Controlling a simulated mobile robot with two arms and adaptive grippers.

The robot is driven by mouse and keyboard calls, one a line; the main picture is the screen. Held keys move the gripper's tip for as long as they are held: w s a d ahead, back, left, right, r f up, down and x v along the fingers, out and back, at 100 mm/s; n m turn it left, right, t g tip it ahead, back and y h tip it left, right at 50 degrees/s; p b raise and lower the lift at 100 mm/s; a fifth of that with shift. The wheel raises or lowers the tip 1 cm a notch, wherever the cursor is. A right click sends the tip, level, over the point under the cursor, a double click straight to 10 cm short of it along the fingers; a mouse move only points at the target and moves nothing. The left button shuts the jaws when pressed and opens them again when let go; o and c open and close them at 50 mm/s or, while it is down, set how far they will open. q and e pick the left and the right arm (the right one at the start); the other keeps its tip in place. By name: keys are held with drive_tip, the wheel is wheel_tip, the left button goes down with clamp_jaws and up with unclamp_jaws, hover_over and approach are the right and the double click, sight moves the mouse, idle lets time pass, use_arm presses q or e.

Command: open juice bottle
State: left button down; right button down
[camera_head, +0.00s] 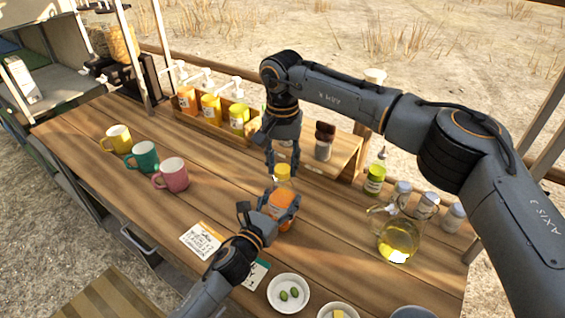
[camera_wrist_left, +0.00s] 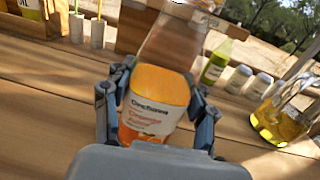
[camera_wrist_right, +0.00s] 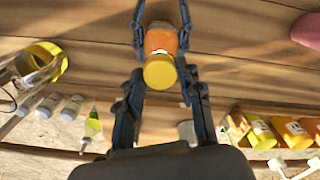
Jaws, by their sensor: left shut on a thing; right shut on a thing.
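The juice bottle (camera_head: 282,199) stands upright on the wooden tailgate table, with an orange label and a yellow cap (camera_head: 282,171). My left gripper (camera_head: 281,203) is shut around the bottle's labelled body; in the left wrist view the label (camera_wrist_left: 155,100) sits between its fingers. My right gripper (camera_head: 272,172) comes down from above with its fingertips at the cap. In the right wrist view the cap (camera_wrist_right: 160,72) lies between the right fingers, which are shut on it. The cap is out of frame in the left wrist view.
Yellow (camera_head: 117,139), green (camera_head: 143,157) and pink (camera_head: 171,173) mugs stand to the left. A glass oil jug (camera_head: 398,242) and small jars are at right. A white bowl with olives (camera_head: 288,293) and a card (camera_head: 201,240) lie in front. A bottle rack (camera_head: 210,117) stands behind.

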sight(283, 168)
use_arm(q)
drive_tip(key=shift+f, duration=0.1)
use_arm(e)
drive_tip(key=shift+r, duration=0.1)
drive_tip(key=shift+r, duration=1)
drive_tip(key=shift+r, duration=2.05)
use_arm(q)
drive_tip(key=shift+c, duration=1.8)
unclamp_jaws()
